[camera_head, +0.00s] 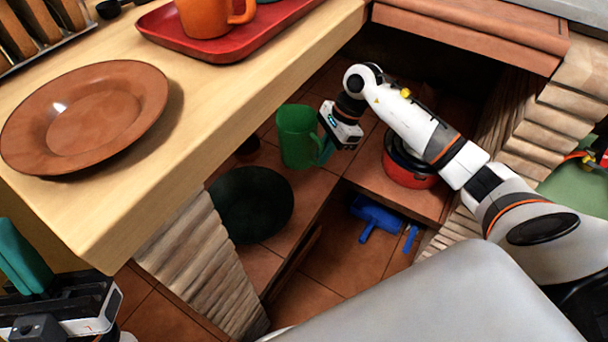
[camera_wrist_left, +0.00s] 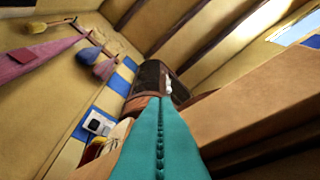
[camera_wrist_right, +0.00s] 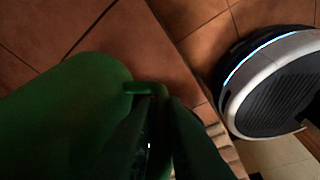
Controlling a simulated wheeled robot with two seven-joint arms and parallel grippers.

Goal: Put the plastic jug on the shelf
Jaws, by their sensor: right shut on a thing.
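The green plastic jug (camera_head: 297,135) is in the recess under the wooden counter, over the tiled shelf (camera_head: 300,205). I cannot tell whether its base touches the shelf. My right gripper (camera_head: 326,150) is at the jug's right side, shut on its handle. In the right wrist view the jug (camera_wrist_right: 60,115) fills the left side, and its handle (camera_wrist_right: 145,88) runs between my dark fingers (camera_wrist_right: 158,105). My left gripper (camera_head: 24,262) is at the lower left beside the counter, its teal fingers (camera_wrist_left: 160,140) together and empty.
A dark green plate (camera_head: 250,205) lies left of the jug. A red pot (camera_head: 408,168) stands right, under my right arm. A blue object (camera_head: 375,213) lies on the floor. A brown plate (camera_head: 85,115) and red tray (camera_head: 225,40) rest on the counter above.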

